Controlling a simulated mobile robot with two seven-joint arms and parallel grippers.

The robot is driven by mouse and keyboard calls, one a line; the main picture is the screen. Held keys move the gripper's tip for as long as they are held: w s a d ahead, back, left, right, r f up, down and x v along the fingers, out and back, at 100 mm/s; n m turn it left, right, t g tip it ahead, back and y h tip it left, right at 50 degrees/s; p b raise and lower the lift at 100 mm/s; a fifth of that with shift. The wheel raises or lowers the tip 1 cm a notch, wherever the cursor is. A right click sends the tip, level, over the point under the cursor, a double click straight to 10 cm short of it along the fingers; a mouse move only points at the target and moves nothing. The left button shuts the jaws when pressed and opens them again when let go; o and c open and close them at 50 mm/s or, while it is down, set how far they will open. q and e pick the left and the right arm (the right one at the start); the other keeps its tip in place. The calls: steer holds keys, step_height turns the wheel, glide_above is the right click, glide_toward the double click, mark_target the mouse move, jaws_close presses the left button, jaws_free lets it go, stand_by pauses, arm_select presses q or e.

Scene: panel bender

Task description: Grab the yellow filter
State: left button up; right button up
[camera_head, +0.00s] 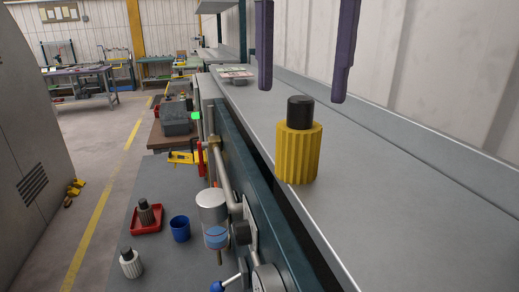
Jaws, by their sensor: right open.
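The yellow filter (298,155) is a ribbed yellow cylinder with a black cap on top. It stands upright on the long grey metal ledge (420,220). My right gripper (301,94) shows as two purple fingers that come down from the top edge of the picture. They are spread wide apart with nothing between them. In the picture their tips lie just above and to either side of the black cap; I cannot tell how far apart in depth they are. My left gripper is not in view.
A pale wall rises behind the ledge. Pipes with a silver canister (212,215) and a gauge (268,279) are below left. A lower grey table holds a red tray (147,228), a blue cup (180,229) and a white ribbed filter (131,263). A grey cabinet (25,120) stands far left.

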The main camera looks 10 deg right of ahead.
mark_target(303, 98)
steer(key=shift+w+d+r, duration=0.1)
steer(key=shift+d+r, duration=0.15)
steer(key=shift+r, duration=0.1)
steer(key=shift+d+f, duration=0.1)
steer(key=shift+f, duration=0.05)
step_height(303, 98, down, 4)
steer(key=p, duration=0.2)
steer(key=shift+p, duration=0.4)
step_height(303, 98, down, 4)
steer(key=p, duration=0.3)
steer(key=shift+w+f+p, duration=0.1)
steer(key=shift+p, duration=0.25)
steer(key=shift+f, duration=0.6)
steer(key=c, duration=1.5)
steer(key=shift+o, duration=0.2)
steer(key=shift+r, duration=0.15)
